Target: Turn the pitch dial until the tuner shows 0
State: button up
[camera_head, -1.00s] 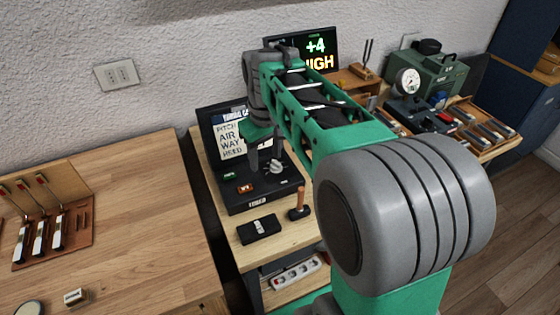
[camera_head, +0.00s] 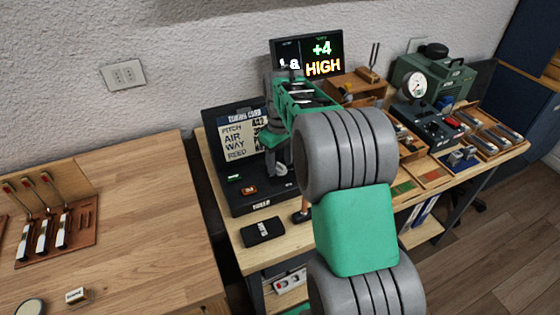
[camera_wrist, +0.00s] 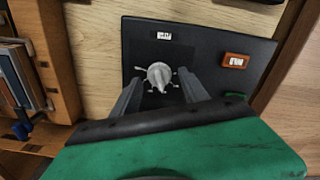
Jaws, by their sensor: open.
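The tuner display (camera_head: 321,57) on the back wall side reads "+4" in green and "HIGH" in orange, with a note letter partly visible at its left. The grey pitch dial (camera_wrist: 159,74) sits on the black tuning panel (camera_wrist: 205,50), with tick marks around it. In the head view the dial (camera_head: 281,169) is mostly hidden by my arm. My gripper (camera_wrist: 160,85) is open over the panel, its two fingers on either side of the dial in the wrist view. I cannot tell whether they touch it. In the head view my gripper (camera_head: 279,158) is above the panel.
The panel has an orange button (camera_wrist: 236,60) and a green one (camera_head: 234,178). A black box (camera_head: 263,232) lies in front, with a partly hidden wooden-handled tool beside it. A green machine with a gauge (camera_head: 413,84) stands right.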

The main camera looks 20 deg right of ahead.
jog(key=shift+c, duration=0.2)
grip_shut()
jog(key=shift+r+m, duration=0.1)
jog(key=shift+m, duration=0.2)
jog(key=m, duration=0.3)
jog(key=shift+p, duration=0.4)
jog(key=shift+d+m, duration=0.1)
jog(key=shift+m, duration=2)
jog(key=shift+o, duration=0.2)
grip_release()
